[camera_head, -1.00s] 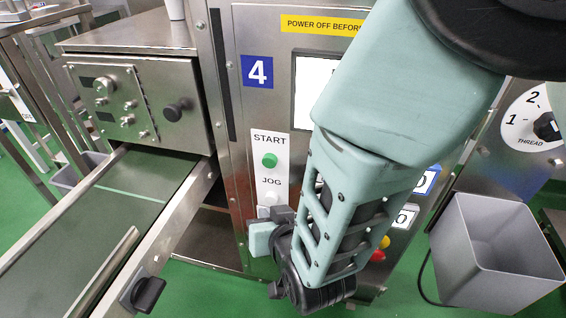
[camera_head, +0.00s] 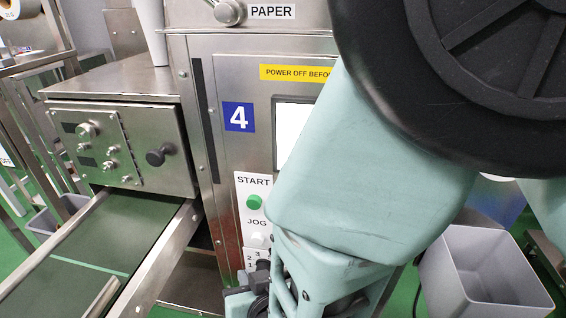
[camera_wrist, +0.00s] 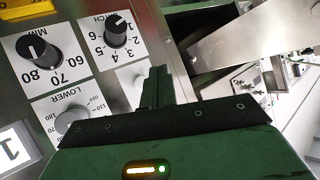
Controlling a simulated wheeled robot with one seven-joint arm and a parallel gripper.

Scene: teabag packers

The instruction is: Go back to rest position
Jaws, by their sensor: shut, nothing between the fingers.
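My gripper (camera_wrist: 157,88) shows in the wrist view with its dark fingers together and nothing between them. In the head view my arm covers the right part of the machine marked 4 (camera_head: 238,117), and the fingertips cannot be made out. The green START button (camera_head: 254,202) and white JOG button (camera_head: 258,240) are just left of the arm.
A green conveyor (camera_head: 95,235) with metal rails runs out at lower left, below a steel control box (camera_head: 125,148). A grey bin (camera_head: 485,275) is at lower right. Green floor shows between them and the machine. A metal chute or plate (camera_wrist: 240,35) is at the wrist view's upper right.

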